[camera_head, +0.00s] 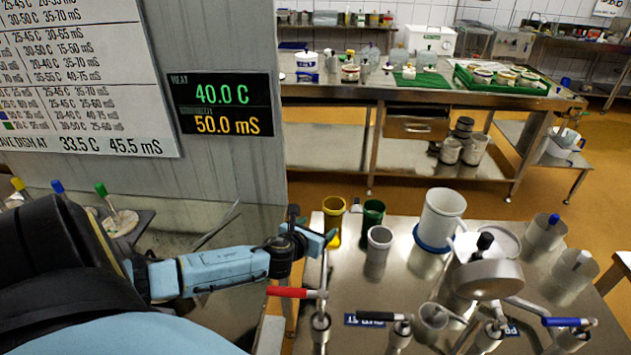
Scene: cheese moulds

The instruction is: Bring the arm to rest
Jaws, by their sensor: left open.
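My left arm (222,270), light blue with black joints, comes in from the left and reaches toward the middle. My left gripper (312,230) is open and appears empty. In the picture it lies just left of a yellow cup (333,217) and above a red-handled valve (296,292). I cannot tell whether it touches anything. My right gripper is not in view.
The steel worktop (400,285) holds a green cup (373,214), a grey cup (378,245), a white jug (440,217) and several valves, including a blue-handled one (566,322). A grey panel with a display (224,106) stands behind my arm. A steel table (330,90) stands behind.

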